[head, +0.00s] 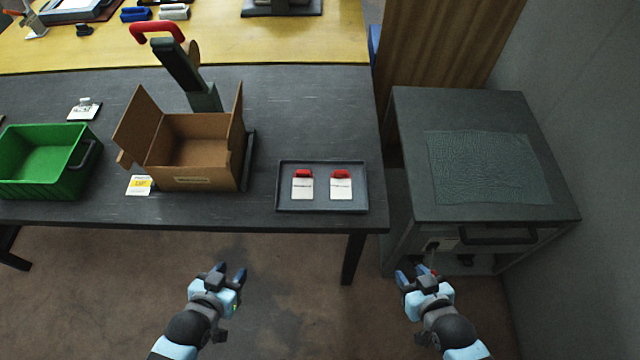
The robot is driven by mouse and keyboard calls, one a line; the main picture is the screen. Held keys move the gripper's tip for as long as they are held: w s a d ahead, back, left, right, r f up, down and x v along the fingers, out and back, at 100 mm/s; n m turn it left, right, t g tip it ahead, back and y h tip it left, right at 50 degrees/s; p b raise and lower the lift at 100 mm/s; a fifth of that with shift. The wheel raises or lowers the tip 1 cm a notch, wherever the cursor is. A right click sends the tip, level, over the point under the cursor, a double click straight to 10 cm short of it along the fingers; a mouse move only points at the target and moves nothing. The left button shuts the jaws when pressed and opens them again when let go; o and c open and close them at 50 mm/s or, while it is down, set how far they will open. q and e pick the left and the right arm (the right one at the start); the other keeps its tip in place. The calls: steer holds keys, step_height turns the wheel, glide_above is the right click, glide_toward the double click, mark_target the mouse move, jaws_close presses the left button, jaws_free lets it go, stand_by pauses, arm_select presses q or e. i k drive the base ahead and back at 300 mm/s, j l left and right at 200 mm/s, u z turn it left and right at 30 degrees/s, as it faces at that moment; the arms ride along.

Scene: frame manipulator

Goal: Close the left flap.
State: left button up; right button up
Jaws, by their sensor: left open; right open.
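An open cardboard box (193,180) stands on the dark table. Its left flap (137,122) sticks up and leans outward to the left. Its right flap (237,123) stands nearly upright. A small cardboard piece, perhaps another flap, shows at the box's lower left. The inside of the box looks empty. My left gripper (230,270) is open and empty, in front of the table and below its front edge in the picture, under the box. My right gripper (413,273) is open and empty, in front of the grey cabinet, well to the right of the box.
A green crate (40,194) stands left of the box, with a yellow-white label (139,186) between. A device with a red handle (158,28) rises behind the box. A grey tray (323,207) with two red-topped cards lies right. A grey cabinet (410,150) stands further right.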

mark_target(135, 133)
steer(key=u, duration=1.35)
